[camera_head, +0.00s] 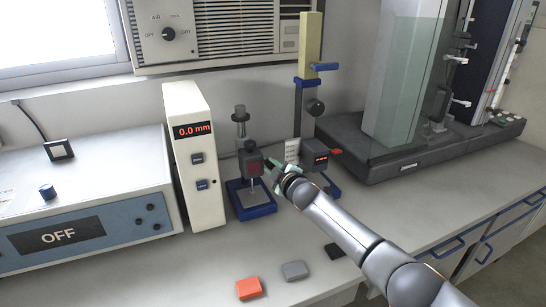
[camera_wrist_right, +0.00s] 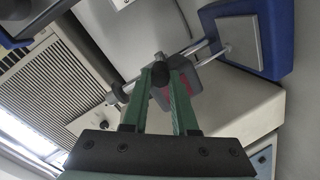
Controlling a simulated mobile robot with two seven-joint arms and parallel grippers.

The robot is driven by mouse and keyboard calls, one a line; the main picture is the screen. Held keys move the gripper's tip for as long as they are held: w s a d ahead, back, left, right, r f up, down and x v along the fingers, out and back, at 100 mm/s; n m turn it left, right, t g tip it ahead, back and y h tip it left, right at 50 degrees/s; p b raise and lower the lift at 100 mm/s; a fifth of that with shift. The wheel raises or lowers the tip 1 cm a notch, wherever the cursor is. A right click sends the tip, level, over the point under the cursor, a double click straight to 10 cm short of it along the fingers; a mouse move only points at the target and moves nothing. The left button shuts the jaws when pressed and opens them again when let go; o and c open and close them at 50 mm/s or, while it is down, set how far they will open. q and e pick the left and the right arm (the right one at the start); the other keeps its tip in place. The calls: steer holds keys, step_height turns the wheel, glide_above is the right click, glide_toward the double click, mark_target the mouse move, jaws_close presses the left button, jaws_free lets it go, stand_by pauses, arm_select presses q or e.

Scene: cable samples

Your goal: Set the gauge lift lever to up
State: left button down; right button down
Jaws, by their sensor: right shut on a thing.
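The thickness gauge (camera_head: 250,162) is a dark head on a post above a blue base (camera_head: 253,211) with a grey plate. The white readout column (camera_head: 196,160) beside it shows 0.0 mm. My right gripper (camera_head: 271,168) is at the right side of the gauge head. In the right wrist view, the green fingers of my right gripper (camera_wrist_right: 165,78) are shut on the dark round knob of the lift lever (camera_wrist_right: 160,72), in front of the gauge head. The fingers hide part of the head and lever, so I cannot tell the lever's exact angle. My left gripper is not in view.
A second stand (camera_head: 308,90) with a blue and yellow column is close behind my right gripper. A white box reading OFF (camera_head: 80,205) stands at left, a glass-shielded machine (camera_head: 400,90) at right. Orange (camera_head: 249,288) and grey (camera_head: 295,270) blocks lie at the front.

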steer(key=shift+a+r+g+p, duration=0.35)
steer(key=shift+r+p, duration=0.2)
steer(key=shift+p, duration=0.3)
steer(key=shift+w+r+g, duration=0.1)
steer(key=shift+g, duration=0.15)
steer(key=shift+w+d+r+h+b, duration=0.15)
steer(key=shift+w+d+h+b, duration=0.1)
steer(key=shift+h+b, duration=0.1)
steer(key=shift+w+r+g+b, duration=0.1)
steer(key=shift+r+g+b, duration=0.1)
steer(key=shift+g+b, duration=0.55)
steer(key=shift+a+r+b, duration=0.1)
steer(key=shift+r+b, duration=0.15)
steer(key=shift+b, duration=0.45)
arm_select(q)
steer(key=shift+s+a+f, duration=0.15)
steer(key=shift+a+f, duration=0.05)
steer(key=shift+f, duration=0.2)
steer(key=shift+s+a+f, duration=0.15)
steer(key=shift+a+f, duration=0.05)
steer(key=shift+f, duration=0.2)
arm_select(e)
steer(key=c, duration=0.7)
jaws_free()
